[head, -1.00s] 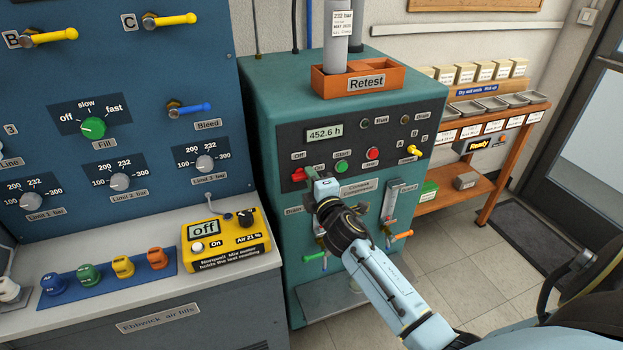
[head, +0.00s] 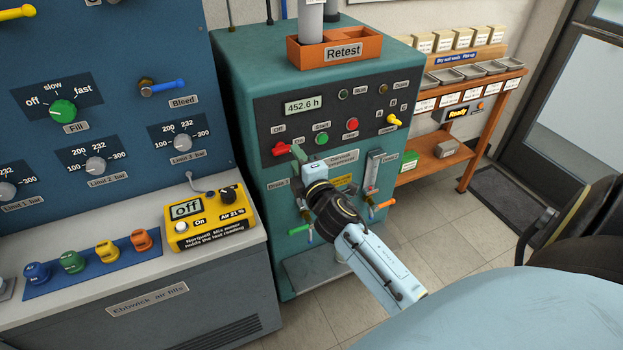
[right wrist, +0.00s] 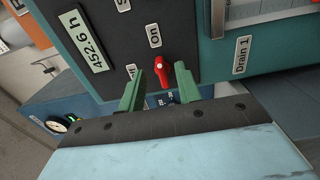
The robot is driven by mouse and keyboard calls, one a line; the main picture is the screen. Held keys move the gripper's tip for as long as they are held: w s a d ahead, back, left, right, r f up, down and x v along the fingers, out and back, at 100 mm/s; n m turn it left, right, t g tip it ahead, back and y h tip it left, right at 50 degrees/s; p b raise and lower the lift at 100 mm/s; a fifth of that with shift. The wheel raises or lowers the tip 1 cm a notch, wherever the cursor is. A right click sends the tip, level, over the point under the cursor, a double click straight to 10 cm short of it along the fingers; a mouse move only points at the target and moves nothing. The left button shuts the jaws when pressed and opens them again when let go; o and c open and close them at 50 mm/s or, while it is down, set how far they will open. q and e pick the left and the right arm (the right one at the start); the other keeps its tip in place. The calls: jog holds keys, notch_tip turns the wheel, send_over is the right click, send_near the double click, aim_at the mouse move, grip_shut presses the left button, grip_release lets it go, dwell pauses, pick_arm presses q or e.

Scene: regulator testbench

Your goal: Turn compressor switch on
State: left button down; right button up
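The compressor switch (head: 281,149) is a red knob at the left of the dark panel on the teal compressor (head: 240,80), by the "Off" and "On" labels. My right gripper (head: 297,153) is just right of and in front of it in the head view. In the right wrist view the red switch (right wrist: 161,72) shows between the green fingertips of my right gripper (right wrist: 159,84), which stand apart. The fingers do not look closed on it; contact cannot be told. Which label the switch points to is unclear. My left gripper is out of view.
A green start button (head: 321,138), a red button (head: 352,124) and a yellow selector (head: 393,120) share the panel. An orange tray (head: 310,55) stands on top. A yellow meter (head: 208,218) lies on the left bench.

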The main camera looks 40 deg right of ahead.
jog(key=v, duration=0.9)
jog(key=shift+s, duration=0.25)
jog(key=shift+a, duration=0.1)
